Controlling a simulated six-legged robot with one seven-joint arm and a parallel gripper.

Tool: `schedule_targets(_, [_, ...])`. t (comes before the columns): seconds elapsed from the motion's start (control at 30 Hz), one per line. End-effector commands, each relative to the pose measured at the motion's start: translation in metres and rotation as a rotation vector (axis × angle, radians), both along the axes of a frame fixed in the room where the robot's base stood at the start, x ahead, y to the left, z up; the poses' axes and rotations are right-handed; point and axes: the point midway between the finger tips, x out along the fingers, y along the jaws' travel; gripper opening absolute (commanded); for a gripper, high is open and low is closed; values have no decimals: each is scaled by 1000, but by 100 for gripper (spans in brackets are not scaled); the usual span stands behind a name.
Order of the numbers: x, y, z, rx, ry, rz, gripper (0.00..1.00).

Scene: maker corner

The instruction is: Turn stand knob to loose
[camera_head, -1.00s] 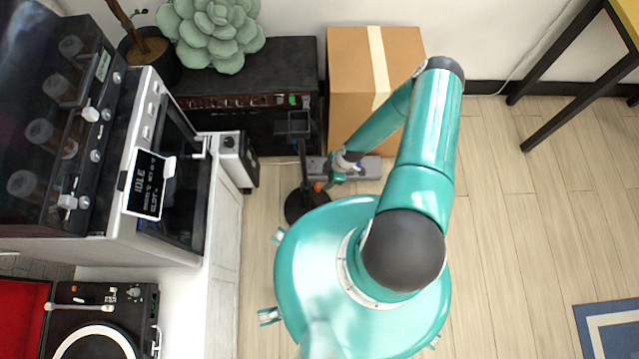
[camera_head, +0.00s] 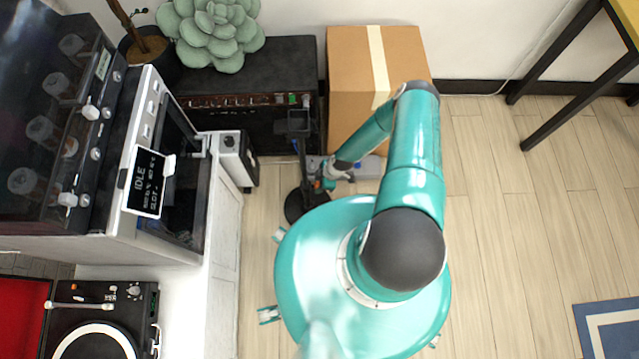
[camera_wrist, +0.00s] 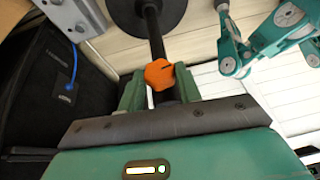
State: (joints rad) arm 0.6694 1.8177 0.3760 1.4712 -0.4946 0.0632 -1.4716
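The orange lobed stand knob (camera_wrist: 159,74) sits on the dark pole of the stand (camera_wrist: 157,44) in the wrist view. My gripper (camera_wrist: 160,88) has its two green fingers on either side of the knob, close to its edges. I cannot tell whether they touch it or a small gap is left. In the head view my gripper (camera_head: 327,182) is low at the stand, beside its pole. The stand's round black base (camera_head: 297,208) rests on the floor, partly hidden by my body. The knob shows as a small orange spot (camera_head: 317,184).
A black amplifier (camera_head: 250,75) stands behind the stand, with a cardboard box (camera_head: 360,75) to its right. A white cabinet (camera_head: 222,250) bounds the left side. A table leg (camera_head: 565,115) is at the upper right. Wooden floor (camera_head: 510,230) to the right is clear.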

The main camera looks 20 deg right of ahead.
Motion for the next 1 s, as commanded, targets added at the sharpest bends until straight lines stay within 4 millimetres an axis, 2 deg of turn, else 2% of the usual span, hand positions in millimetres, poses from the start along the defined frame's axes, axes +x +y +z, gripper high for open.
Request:
schedule_targets(0.47, [-2,1,0,-28,-85,4,11])
schedule_targets(1.0, [-10,4,-2,-148,-457,8,11])
